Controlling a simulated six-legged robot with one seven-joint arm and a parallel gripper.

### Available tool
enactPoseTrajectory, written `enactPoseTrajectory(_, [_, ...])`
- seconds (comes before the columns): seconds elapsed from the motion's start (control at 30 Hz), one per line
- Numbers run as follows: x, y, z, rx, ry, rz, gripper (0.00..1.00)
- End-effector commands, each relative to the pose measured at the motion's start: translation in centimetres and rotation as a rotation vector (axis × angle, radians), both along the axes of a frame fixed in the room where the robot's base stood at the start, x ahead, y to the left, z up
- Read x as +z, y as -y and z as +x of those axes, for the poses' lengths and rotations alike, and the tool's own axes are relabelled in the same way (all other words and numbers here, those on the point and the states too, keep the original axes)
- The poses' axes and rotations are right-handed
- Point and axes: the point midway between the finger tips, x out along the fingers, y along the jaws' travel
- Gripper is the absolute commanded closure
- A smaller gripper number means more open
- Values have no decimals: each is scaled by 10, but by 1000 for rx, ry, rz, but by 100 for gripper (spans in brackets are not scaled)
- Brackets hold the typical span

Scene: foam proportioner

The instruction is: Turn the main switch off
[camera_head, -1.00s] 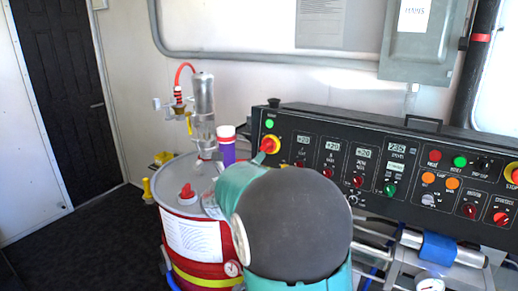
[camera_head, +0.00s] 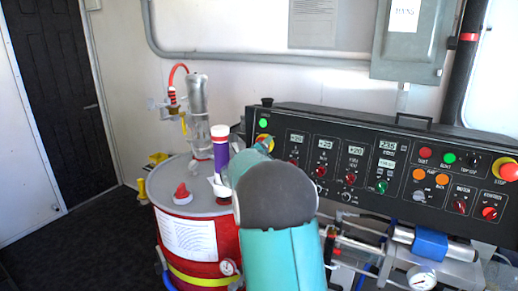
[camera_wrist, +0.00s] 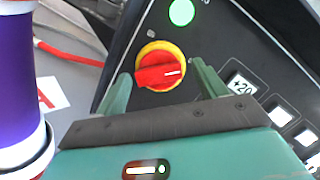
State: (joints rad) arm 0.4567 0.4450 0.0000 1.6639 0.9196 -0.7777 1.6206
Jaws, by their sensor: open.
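The main switch (camera_wrist: 160,68) is a red rotary knob on a round yellow plate, at the centre top of the wrist view. Its white mark points right, close to level in that picture. My gripper (camera_wrist: 163,76) is open, with one green finger on each side of the knob. The knob is between the fingers; I cannot tell whether either touches it. In the head view the switch (camera_head: 264,138) shows only as a bit of yellow at the panel's left end, mostly hidden behind my gripper (camera_head: 262,146). A green lamp (camera_wrist: 182,12) above the switch is lit.
The black control panel (camera_head: 340,125) carries several displays, knobs and a red stop button (camera_head: 508,171) at right. A red drum (camera_head: 200,240) stands left of my arm. A purple tube (camera_wrist: 14,80) is close on the left in the wrist view.

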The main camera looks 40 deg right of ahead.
Motion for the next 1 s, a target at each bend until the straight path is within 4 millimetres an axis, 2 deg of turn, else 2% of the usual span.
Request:
enactPoseTrajectory(0.07, [0,0,0,0,0,0,29])
enactPoseTrajectory(0.3, [0,0,0,0,0,0,74])
enactPoseTrajectory(0.67, [0,0,-1,7,-40,-15,74])
enactPoseTrajectory(1.0, [2,0,-2,46,-234,-85,74])
